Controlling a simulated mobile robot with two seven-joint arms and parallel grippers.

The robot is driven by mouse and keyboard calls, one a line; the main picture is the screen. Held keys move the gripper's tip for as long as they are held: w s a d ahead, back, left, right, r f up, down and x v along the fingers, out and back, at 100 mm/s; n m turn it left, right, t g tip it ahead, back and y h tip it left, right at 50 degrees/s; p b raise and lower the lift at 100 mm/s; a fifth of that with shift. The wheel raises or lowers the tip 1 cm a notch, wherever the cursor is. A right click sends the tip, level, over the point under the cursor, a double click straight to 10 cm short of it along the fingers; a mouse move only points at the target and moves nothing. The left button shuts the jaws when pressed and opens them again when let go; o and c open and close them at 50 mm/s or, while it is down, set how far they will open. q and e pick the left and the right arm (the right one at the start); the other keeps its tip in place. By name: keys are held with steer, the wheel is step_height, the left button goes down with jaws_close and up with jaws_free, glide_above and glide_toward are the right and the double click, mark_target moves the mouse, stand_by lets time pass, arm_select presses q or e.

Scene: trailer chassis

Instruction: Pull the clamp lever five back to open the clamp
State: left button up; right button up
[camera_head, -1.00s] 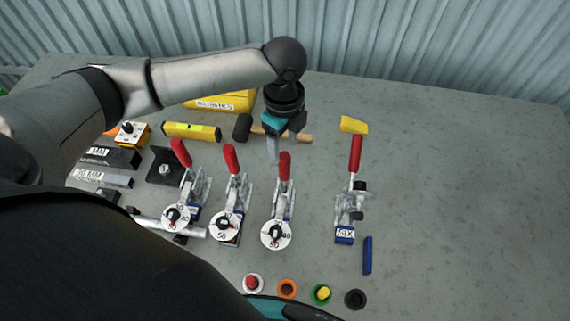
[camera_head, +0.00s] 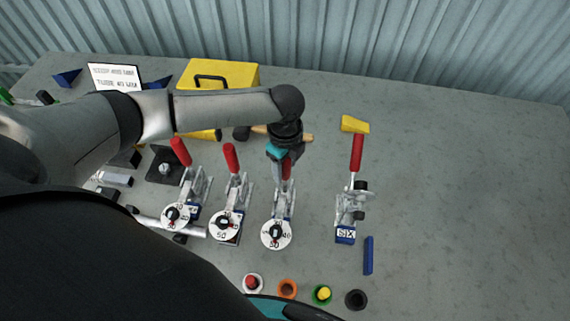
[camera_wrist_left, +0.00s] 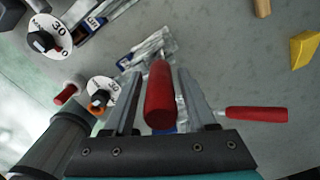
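Several toggle clamps with red levers stand in a row. The clamp lever (camera_head: 286,168) of the third clamp from the left, taken as clamp five, points away from me and is partly hidden by my gripper. Its dial (camera_head: 276,234) faces me; no number label is readable. My left gripper (camera_head: 282,158) is over this lever. In the left wrist view the red lever (camera_wrist_left: 160,95) lies between the two open fingers (camera_wrist_left: 160,102), with a narrow gap on each side. My right gripper is not in view.
The clamp labelled SIX (camera_head: 346,234) stands to the right, with a yellow wedge (camera_head: 354,124) behind it. Two more clamps (camera_head: 229,225) stand to the left. A hammer handle (camera_head: 304,138) lies behind my gripper. The table's right side is clear.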

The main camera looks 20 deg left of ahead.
arm_select(q)
jaws_close()
stand_by(1.1)
